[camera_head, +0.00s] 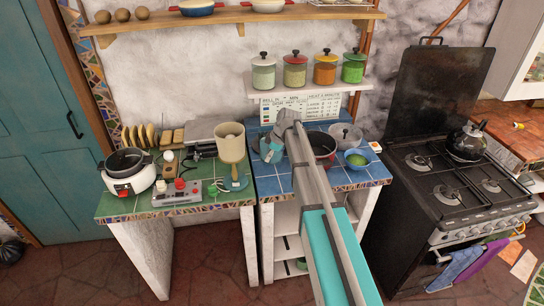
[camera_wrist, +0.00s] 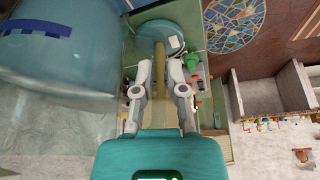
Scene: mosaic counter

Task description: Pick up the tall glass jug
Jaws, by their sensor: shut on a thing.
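The tall glass jug (camera_wrist: 75,75) looms large and pale blue in the upper left of the wrist view, with a dark blue marking on its side. Its body lies just left of my gripper's fingers (camera_wrist: 159,70). The two grey fingers are a short way apart, shut on the jug; the exact part between the tips is hard to make out. In the head view my gripper (camera_head: 269,140) is over the blue-tiled counter, toward the wall. My arm hides much of that spot, and the jug is not clearly seen there.
A lamp with a beige shade (camera_head: 231,143) stands just left of my gripper. A shelf of lidded jars (camera_head: 295,68) is above. The black stove (camera_head: 450,185) is farther right.

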